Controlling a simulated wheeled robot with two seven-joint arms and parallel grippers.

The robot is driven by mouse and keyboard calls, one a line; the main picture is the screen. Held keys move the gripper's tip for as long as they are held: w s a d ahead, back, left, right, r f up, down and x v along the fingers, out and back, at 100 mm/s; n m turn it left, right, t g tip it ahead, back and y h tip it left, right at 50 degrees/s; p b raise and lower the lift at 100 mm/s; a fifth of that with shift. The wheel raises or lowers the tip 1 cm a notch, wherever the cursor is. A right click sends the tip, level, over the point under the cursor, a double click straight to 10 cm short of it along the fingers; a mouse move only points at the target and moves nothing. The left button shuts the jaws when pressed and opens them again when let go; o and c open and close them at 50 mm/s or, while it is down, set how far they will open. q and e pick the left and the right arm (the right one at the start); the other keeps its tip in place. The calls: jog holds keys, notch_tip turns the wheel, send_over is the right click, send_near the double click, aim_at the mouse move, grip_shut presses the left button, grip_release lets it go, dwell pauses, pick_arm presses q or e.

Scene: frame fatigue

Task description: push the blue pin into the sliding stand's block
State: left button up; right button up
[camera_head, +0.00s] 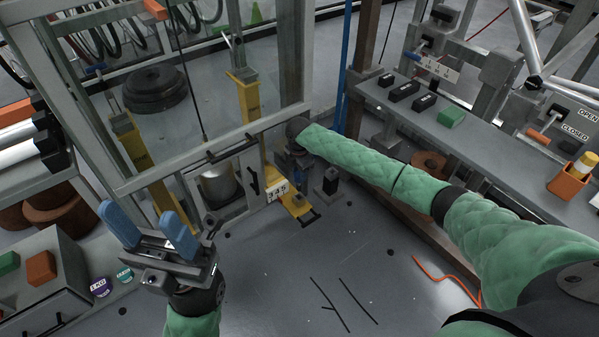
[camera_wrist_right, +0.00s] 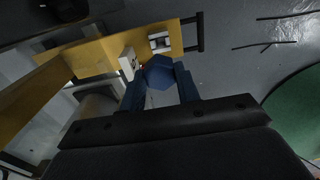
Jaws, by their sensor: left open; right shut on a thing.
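The sliding stand is yellow, with a numbered white label and a black handle, and shows in the head view (camera_head: 294,203) and the right wrist view (camera_wrist_right: 97,60). In the right wrist view a small light block (camera_wrist_right: 160,42) with a dark opening sits on the stand near the handle. My right gripper (camera_wrist_right: 160,80) is shut on the blue pin (camera_wrist_right: 158,71), whose hexagonal head shows between the fingers, just beside the block. The pin's tip is hidden, so I cannot tell whether it touches the block. My left gripper (camera_head: 143,222) is open and empty, away from the stand.
A glass-fronted frame with yellow posts (camera_head: 247,95) stands behind the stand. A small dark post (camera_head: 330,181) stands to its right. A shelf (camera_head: 480,140) with black blocks and a green block runs along the right.

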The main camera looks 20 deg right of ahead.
aim_at(299, 184)
jog(key=shift+r, duration=0.1)
dwell(0.3)
jog(key=shift+r+p, duration=0.1)
jog(key=shift+p, duration=0.7)
jog(key=shift+f, duration=0.8)
jog(key=shift+f+b, duration=0.3)
jog(key=shift+f, duration=0.35)
jog(key=shift+f+b, duration=0.3)
jog(key=shift+f, duration=1.25)
jog(key=shift+f, duration=0.65)
jog(key=shift+f, duration=0.3)
jog(key=shift+f, duration=0.35)
